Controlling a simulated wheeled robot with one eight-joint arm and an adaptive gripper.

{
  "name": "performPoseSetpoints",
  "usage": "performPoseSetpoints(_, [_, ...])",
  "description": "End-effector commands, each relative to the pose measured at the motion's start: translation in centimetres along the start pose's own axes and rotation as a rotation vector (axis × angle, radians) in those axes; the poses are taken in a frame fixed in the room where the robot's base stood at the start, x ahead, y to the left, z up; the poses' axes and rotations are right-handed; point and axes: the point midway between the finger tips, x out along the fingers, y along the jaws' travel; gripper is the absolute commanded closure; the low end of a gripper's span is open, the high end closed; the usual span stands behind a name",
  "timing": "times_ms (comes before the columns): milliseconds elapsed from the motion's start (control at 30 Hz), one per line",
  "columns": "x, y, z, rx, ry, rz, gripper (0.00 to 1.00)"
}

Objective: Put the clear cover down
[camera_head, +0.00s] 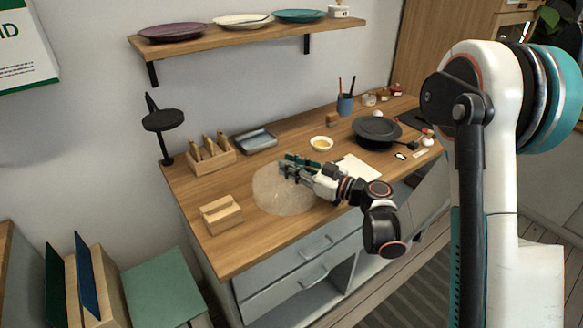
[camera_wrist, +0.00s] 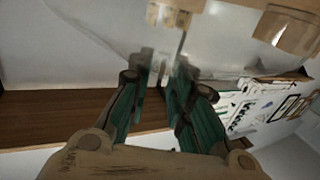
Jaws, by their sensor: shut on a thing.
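The clear cover (camera_head: 277,201) is a see-through dome low over the front left part of the wooden bench top. My gripper (camera_head: 290,168) is at its top in the head view, shut on the cover. In the wrist view, the green-padded fingers of my gripper (camera_wrist: 163,85) close on a small clear piece, and the cover's transparent wall (camera_wrist: 115,35) spreads beyond them. I cannot tell whether the cover's rim touches the bench.
A wooden block holder (camera_head: 221,215) stands just left of the cover. A tool rack (camera_head: 208,155), a grey tray (camera_head: 255,141) and a small bowl (camera_head: 321,143) stand behind. A white sheet (camera_head: 359,168) and dark plate (camera_head: 377,130) lie right. The bench's front edge is close.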

Motion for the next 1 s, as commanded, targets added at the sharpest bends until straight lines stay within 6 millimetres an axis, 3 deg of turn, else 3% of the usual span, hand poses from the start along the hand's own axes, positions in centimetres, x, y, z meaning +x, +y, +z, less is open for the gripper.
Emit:
performPoseSetpoints(100, [0.0,0.0,0.2,0.000,0.000,0.000,1.00])
performPoseSetpoints(133, [0.0,0.0,0.2,0.000,0.000,0.000,0.78])
performPoseSetpoints(200, [0.0,0.0,0.2,0.000,0.000,0.000,0.63])
performPoseSetpoints(233, [0.0,0.0,0.2,0.000,0.000,0.000,0.61])
performPoseSetpoints(633, [-0.2,0.0,-0.1,0.000,0.000,0.001,0.61])
performPoseSetpoints(767, [-1.9,0.1,-0.2,0.000,0.000,0.003,0.61])
performPoseSetpoints(1000, [-6.9,0.1,-0.3,0.000,0.000,0.004,0.61])
